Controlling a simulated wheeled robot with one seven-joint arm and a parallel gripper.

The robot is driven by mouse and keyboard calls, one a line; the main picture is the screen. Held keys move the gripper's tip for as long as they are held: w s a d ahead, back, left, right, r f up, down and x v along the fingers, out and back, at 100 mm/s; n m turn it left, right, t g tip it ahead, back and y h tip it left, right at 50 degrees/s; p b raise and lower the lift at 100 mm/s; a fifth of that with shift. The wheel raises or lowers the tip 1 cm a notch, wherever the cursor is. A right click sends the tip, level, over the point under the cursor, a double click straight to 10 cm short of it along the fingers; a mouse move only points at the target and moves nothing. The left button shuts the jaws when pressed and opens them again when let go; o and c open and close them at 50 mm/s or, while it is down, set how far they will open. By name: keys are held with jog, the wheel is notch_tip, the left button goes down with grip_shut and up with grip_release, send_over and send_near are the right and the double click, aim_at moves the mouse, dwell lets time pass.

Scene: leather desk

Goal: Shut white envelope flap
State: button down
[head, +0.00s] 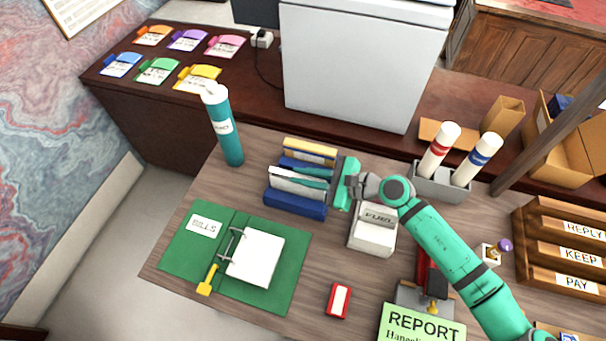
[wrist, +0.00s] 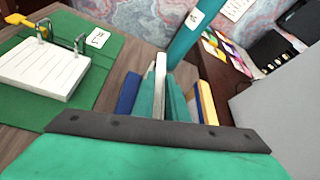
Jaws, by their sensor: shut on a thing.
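A thin white piece, apparently the white envelope (head: 282,174), stands on edge among the upright items in the desk rack. In the wrist view the white envelope (wrist: 160,72) shows as a narrow upright strip between my two teal fingers. My gripper (head: 308,177) reaches in from the right, level with the rack, and is shut on this white piece. In the wrist view my gripper (wrist: 161,100) points straight along the rack. The fingers hide much of the white piece, and I cannot tell how its flap stands.
A blue upright item (head: 295,205) and a yellow one (head: 310,147) flank the fingers closely. A teal tube (head: 226,130) stands behind left. A green binder (head: 190,255) lies in front left. A white box (head: 372,235) sits below my wrist. Bare desk lies around the red box (head: 338,300).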

dwell(0.4)
jog(key=c, duration=1.7)
grip_release()
jog(key=shift+c, duration=0.2)
jog(key=v, duration=1)
jog(key=shift+s+d, duration=0.15)
jog(key=shift+d, duration=0.15)
jog(key=shift+r, duration=0.1)
